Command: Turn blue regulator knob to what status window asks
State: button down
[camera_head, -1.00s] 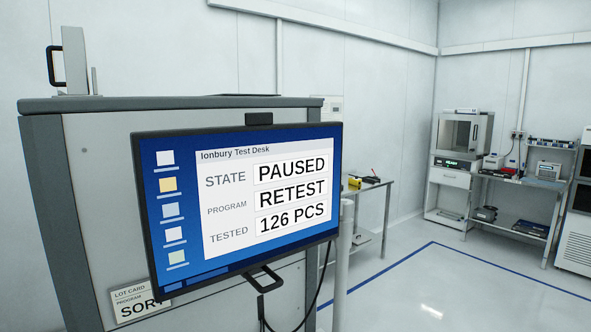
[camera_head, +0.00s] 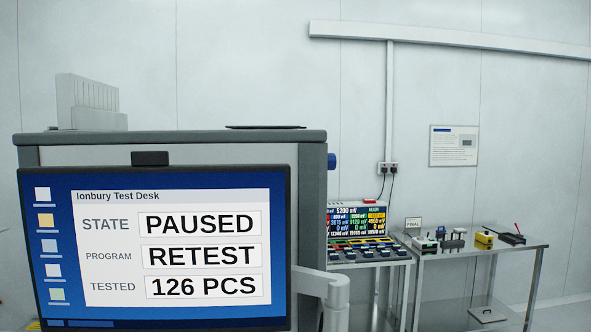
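The status window (camera_head: 172,247) is on a monitor (camera_head: 290,240) in front of the grey handler cabinet (camera_head: 312,190). It is titled "Ionbury Test Desk" and reads STATE PAUSED, PROGRAM RETEST, TESTED 126 PCS. No knob setting is readable in it. A small blue round part (camera_head: 332,161) sticks out from the cabinet's right side near the top. It may be the blue regulator knob; it is seen edge-on, and no scale or pointer on it can be made out. My gripper is not in view.
Right of the cabinet, a bench holds a colourful instrument display (camera_head: 357,220) and several small blue-topped parts. A metal table (camera_head: 530,248) beside it carries a "FINAL" sign (camera_head: 413,224), a yellow box (camera_head: 484,240) and other small devices. A notice (camera_head: 453,146) hangs on the wall.

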aim_at(331, 161)
jog(key=l+u, duration=0.3)
jog(key=l, duration=0.35)
jog(key=l+u, duration=0.25)
jog(key=l, duration=0.45)
jog(key=l+u, duration=0.25)
jog(key=l, duration=0.25)
jog(key=l+u, duration=0.25)
jog(key=l, duration=0.3)
jog(key=l+u, duration=0.1)
jog(key=l, duration=0.45)
jog(key=l+u, duration=0.1)
jog(key=l, duration=0.5)
jog(key=k+l+u, duration=0.1)
jog(key=l, duration=0.45)
jog(key=l+u, duration=0.1)
jog(key=l, duration=0.45)
jog(key=k+l+u, duration=0.1)
jog(key=l, duration=0.45)
